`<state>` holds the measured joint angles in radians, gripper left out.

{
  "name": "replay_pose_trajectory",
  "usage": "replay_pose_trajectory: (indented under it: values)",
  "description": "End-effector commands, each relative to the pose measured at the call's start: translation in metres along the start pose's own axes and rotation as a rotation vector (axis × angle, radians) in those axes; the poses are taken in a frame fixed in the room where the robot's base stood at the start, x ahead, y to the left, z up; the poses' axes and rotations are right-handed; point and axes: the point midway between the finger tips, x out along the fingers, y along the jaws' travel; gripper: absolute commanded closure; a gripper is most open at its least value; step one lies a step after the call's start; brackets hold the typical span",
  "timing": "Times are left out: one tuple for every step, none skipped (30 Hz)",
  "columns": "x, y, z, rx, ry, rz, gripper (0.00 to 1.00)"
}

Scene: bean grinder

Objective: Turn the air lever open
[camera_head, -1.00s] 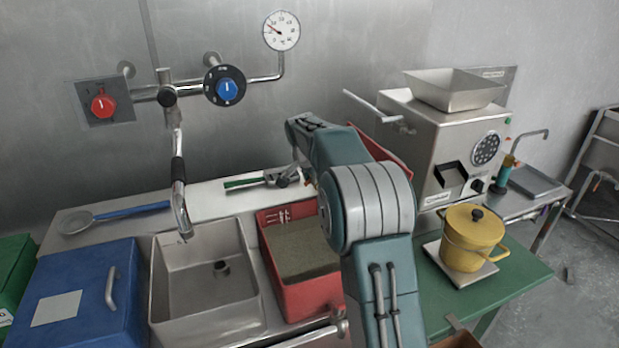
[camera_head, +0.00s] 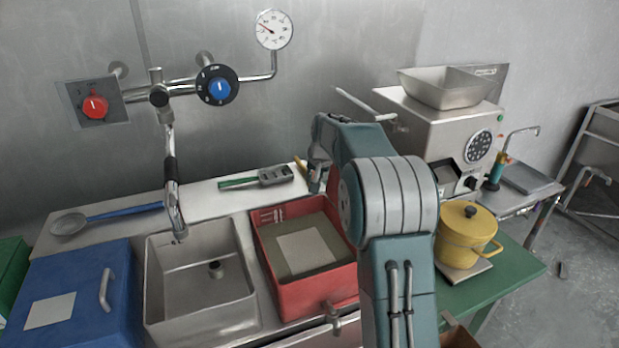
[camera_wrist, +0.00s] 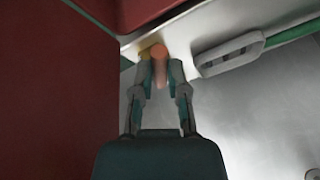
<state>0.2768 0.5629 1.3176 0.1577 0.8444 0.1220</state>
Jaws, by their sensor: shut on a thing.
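My gripper (camera_wrist: 160,78) is shut on a slim pinkish rod with an orange round end (camera_wrist: 158,50). A yellow piece (camera_wrist: 145,53) shows beside that end. In the head view my gripper is low by the back counter, right of the grey slotted block, with a small yellowish end (camera_head: 300,167) beside it; most of it is hidden by my arm. A metal lever (camera_head: 365,105) sticks out from the left side of the grinder (camera_head: 440,115), apart from my gripper. I cannot tell which part is the air lever.
The grey block (camera_head: 275,177) lies on the white counter. The red bin (camera_head: 305,300) and steel sink (camera_head: 200,325) are in front. The blue wall knob (camera_head: 219,90), red knob (camera_head: 95,107) and gauge (camera_head: 273,30) are at the upper left. A yellow pot (camera_head: 467,235) stands at right.

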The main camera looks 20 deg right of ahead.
Motion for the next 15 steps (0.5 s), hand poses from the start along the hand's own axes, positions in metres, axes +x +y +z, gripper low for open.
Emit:
replay_pose_trajectory:
  values:
    - [0.0020, 0.0033, 0.0005, -0.023, -0.009, -0.009, 1.00]
    - [0.0019, 0.0043, 0.0005, -0.039, -0.013, -0.015, 1.00]
    - [0.0018, 0.0053, 0.0003, -0.060, -0.018, -0.024, 1.00]
    - [0.0018, 0.0058, 0.0002, -0.073, -0.021, -0.030, 1.00]
    - [0.0017, 0.0063, 0.0000, -0.088, -0.023, -0.035, 1.00]
    - [0.0015, 0.0070, -0.0003, -0.104, -0.026, -0.041, 1.00]
    - [0.0014, 0.0074, -0.0005, -0.113, -0.028, -0.046, 1.00]
    - [0.0013, 0.0078, -0.0006, -0.124, -0.030, -0.050, 1.00]
    - [0.0012, 0.0084, -0.0008, -0.134, -0.033, -0.054, 1.00]
    - [0.0011, 0.0088, -0.0009, -0.143, -0.034, -0.057, 1.00]
    - [0.0010, 0.0091, -0.0010, -0.148, -0.036, -0.059, 1.00]
    - [0.0010, 0.0095, -0.0011, -0.155, -0.037, -0.062, 1.00]
    - [0.0010, 0.0097, -0.0013, -0.160, -0.038, -0.064, 1.00]
    - [0.0010, 0.0098, -0.0013, -0.163, -0.038, -0.066, 1.00]
    - [0.0010, 0.0099, -0.0014, -0.166, -0.039, -0.067, 1.00]
